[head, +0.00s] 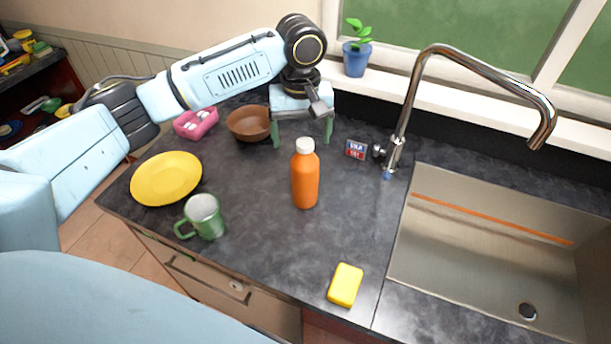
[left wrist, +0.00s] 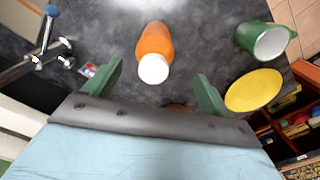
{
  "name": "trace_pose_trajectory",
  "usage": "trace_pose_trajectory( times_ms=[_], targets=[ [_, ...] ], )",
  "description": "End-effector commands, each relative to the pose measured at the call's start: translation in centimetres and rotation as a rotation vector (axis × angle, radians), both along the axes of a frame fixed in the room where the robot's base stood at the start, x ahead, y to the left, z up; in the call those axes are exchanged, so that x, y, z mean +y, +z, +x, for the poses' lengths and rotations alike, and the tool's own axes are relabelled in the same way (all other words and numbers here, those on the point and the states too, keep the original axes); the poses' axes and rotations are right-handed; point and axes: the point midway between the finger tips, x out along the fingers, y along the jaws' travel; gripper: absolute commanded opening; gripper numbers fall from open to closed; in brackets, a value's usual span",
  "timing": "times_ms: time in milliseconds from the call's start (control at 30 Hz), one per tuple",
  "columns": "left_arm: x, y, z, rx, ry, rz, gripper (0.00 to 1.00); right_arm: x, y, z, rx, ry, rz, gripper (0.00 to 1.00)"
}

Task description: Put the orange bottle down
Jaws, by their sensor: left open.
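The orange bottle (head: 305,178) with a white cap stands upright on the dark countertop, left of the sink. My left gripper (head: 303,140) is behind the bottle, with its two green fingers spread wide apart. In the left wrist view the bottle (left wrist: 155,48) shows ahead of the gap between the open fingers (left wrist: 160,85), and neither finger touches it. My right gripper is in neither view.
A green mug (head: 204,216) and yellow plate (head: 167,178) are left of the bottle. A brown bowl (head: 248,123) and pink dish (head: 196,122) lie behind. A yellow sponge (head: 345,285) lies in front, a small sign (head: 356,149) right. The faucet (head: 407,105) overhangs the sink (head: 480,250).

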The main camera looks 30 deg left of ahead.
Motion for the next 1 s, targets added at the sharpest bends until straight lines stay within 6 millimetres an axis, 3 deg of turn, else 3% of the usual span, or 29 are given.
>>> trace_pose_trajectory(
  times_ms=[400,600,867,1000],
  targets=[
    [-0.3,-4.3,0.6,0.001,-0.001,0.0,0.83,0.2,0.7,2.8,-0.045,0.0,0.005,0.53],
    [-0.2,-6.6,0.7,-0.002,-0.001,0.001,0.83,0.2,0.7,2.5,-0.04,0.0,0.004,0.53],
    [-0.3,-6.9,0.7,-0.003,-0.002,0.001,0.83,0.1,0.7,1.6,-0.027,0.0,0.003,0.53],
    [-0.3,-6.9,0.7,-0.002,-0.002,0.0,0.65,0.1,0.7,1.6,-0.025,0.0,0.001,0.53]
  ],
)
